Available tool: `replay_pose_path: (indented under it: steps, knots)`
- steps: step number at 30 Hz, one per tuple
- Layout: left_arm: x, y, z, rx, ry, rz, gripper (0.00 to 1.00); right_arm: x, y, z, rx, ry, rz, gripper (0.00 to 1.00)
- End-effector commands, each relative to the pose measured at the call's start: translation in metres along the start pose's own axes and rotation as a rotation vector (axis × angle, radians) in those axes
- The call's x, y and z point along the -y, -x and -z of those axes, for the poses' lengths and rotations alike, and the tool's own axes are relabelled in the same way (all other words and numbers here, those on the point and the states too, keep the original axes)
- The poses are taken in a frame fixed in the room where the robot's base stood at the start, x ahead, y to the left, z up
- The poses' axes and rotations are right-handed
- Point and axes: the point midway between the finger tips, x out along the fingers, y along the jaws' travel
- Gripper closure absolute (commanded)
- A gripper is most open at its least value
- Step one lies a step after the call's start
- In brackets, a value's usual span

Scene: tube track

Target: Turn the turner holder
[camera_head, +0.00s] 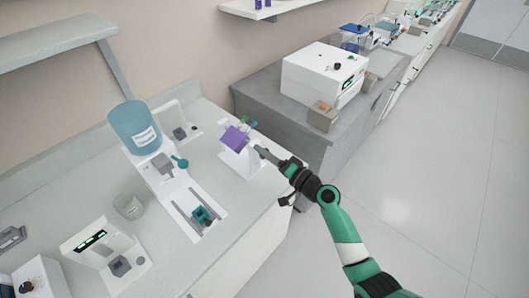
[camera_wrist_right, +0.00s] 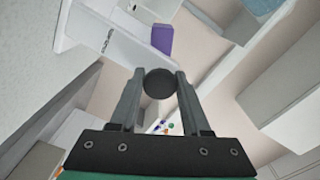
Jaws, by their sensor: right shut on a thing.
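The turner holder (camera_head: 238,162) is a white stand near the right edge of the pale counter. A purple block (camera_head: 235,138) sits tilted at its top, with small teal parts behind it. My right gripper (camera_head: 261,151) reaches the stand's right side from the lower right. In the right wrist view, its two fingers (camera_wrist_right: 159,88) are closed on a dark round knob (camera_wrist_right: 159,82). The purple block (camera_wrist_right: 162,38) shows beyond the knob, beside the white stand (camera_wrist_right: 105,30). The fingers hide the knob in the head view. My left gripper is not in view.
Left of the holder stands a white device with a blue bottle (camera_head: 134,125) and a slotted track (camera_head: 197,212). A grey cup (camera_head: 128,206) and a white instrument (camera_head: 103,250) are farther left. A grey bench with a white machine (camera_head: 322,76) is behind. Open floor (camera_head: 430,180) lies right.

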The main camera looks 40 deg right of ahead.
Motion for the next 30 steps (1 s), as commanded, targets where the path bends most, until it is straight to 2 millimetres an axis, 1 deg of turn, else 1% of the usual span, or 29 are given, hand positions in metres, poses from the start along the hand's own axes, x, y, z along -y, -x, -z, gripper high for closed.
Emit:
replay_pose_path:
  steps: [30]
  knots:
    - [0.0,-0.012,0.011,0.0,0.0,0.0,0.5,0.001,0.0,0.0,0.001,-0.508,0.0,1.0]
